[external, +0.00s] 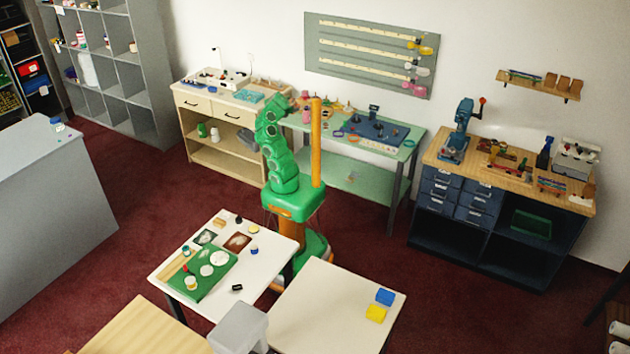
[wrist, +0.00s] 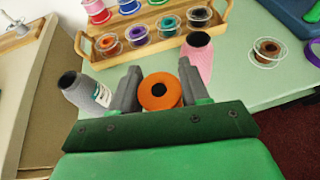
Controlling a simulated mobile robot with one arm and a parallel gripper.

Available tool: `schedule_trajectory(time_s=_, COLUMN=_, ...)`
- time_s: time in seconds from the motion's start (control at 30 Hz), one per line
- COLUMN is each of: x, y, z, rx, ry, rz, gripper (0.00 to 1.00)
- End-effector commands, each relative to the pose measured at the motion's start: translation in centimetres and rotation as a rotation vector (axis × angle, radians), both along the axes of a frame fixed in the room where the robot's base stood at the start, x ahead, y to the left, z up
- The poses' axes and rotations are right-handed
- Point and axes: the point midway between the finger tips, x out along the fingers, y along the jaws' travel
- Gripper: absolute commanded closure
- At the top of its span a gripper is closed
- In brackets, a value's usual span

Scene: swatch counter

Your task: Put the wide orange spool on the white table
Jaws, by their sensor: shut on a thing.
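The wide orange spool (wrist: 159,92) sits between the two grey fingers of my gripper (wrist: 158,84) in the wrist view, with its dark centre hole facing the camera. My gripper is shut on it, over the pale green table (wrist: 243,77). Whether the spool still touches the tabletop cannot be told. In the external view my green arm reaches to the left end of that table (external: 408,150), and the spool cannot be made out. A white table (external: 163,270) with a green mat stands in front of my base. A second off-white table (external: 335,318) stands right of it.
In the wrist view a grey cone (wrist: 85,91) and a pink cone (wrist: 199,60) stand close to the fingers. A wooden rack (wrist: 152,48) of several spools is just beyond. The white table holds a green mat (external: 215,282) and small items; its right part is mostly clear.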

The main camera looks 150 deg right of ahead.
Motion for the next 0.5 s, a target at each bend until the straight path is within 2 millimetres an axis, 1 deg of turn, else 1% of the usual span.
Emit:
schedule_trajectory(time_s=0.27, x=-1.4, y=-1.1, z=-0.6, rx=0.001, ry=0.005, rz=0.003, gripper=0.83)
schedule_trajectory(time_s=0.3, x=-1.5, y=-1.0, z=-1.0, rx=0.002, ry=0.002, rz=0.002, gripper=0.83)
schedule_trajectory(time_s=0.5, x=-2.2, y=-1.4, z=-1.8, rx=0.001, ry=0.001, rz=0.001, gripper=0.83)
